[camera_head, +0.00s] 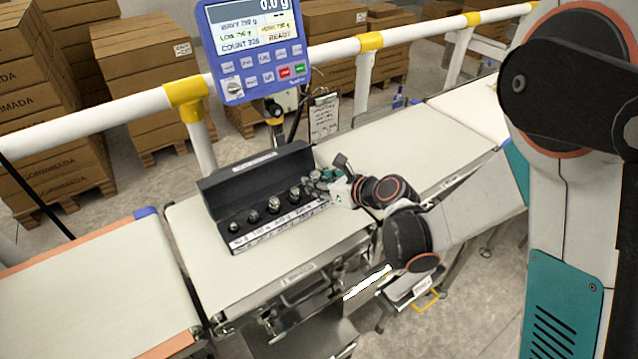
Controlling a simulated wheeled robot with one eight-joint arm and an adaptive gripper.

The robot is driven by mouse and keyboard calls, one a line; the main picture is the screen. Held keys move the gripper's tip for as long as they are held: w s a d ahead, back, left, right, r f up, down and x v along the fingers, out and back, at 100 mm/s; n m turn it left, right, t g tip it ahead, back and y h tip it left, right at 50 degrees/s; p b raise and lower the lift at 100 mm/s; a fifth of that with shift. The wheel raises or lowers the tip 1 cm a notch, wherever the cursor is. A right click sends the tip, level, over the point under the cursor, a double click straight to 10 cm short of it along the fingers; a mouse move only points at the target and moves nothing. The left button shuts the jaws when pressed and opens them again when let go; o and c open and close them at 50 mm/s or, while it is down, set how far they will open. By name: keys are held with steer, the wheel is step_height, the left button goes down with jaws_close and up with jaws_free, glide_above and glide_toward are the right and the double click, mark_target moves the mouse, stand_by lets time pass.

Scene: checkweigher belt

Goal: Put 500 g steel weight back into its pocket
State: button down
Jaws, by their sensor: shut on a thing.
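The open black weight case (254,184) stands on the middle belt, its lid tipped up at the back. Several steel weights stand in a row in its pockets, growing larger from the small weight (235,228) at left to the larger weight (295,194) at right. A white label strip with print runs along the front edge. My gripper (317,182) is at the right end of the row, low over the case, shut on the 500 g steel weight. The fingers mostly hide that weight, and I cannot tell whether it touches the pocket.
A blue weighing display (254,48) stands behind the case, reading 0.0 g. A white guard rail (70,124) with yellow joints runs behind the belts. A clipboard (324,117) hangs behind. The belt (410,138) to the right and the left belt (90,300) are clear.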

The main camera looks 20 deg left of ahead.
steer(key=shift+f, duration=0.1)
steer(key=c, duration=1.2)
jaws_free()
steer(key=shift+r, duration=0.25)
steer(key=p+v, duration=0.3)
steer(key=v, duration=0.9)
steer(key=shift+d+f, duration=0.1)
steer(key=shift+f, duration=0.1)
steer(key=shift+r, duration=0.15)
